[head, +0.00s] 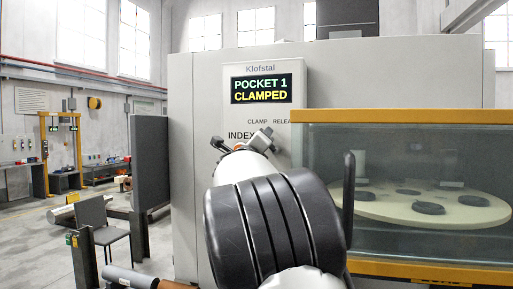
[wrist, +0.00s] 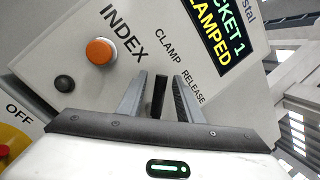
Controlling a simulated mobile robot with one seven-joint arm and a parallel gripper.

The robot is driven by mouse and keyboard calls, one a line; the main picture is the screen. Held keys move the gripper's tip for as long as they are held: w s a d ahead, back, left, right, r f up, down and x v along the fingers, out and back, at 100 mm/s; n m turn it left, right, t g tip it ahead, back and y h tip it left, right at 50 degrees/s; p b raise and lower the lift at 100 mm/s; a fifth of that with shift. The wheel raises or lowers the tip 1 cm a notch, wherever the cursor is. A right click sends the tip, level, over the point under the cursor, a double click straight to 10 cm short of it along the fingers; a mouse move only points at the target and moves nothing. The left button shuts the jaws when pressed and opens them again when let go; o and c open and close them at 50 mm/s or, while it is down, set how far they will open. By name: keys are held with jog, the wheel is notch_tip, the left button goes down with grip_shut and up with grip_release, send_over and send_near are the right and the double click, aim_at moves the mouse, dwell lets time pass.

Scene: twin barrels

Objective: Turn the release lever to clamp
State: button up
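The release lever (wrist: 160,96) is a dark upright bar on the grey panel, below the CLAMP and RELEASE labels in the wrist view. My gripper (wrist: 160,77) is open, with one finger on each side of the lever. Narrow gaps show between the lever and both fingers; whether either touches it farther down is hidden. In the head view my gripper (head: 243,139) is at the panel, and my arm hides the lever. The display (head: 261,88) reads POCKET 1 CLAMPED.
An orange INDEX button (wrist: 100,51) and a dark round button (wrist: 65,83) sit left of the lever. An OFF label and a partly visible red control (wrist: 12,140) are at the lower left. A glass-fronted case (head: 400,255) with a round table (head: 395,205) stands at right.

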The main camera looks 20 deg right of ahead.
jog(key=b+v, duration=0.3)
jog(key=v, duration=1.4)
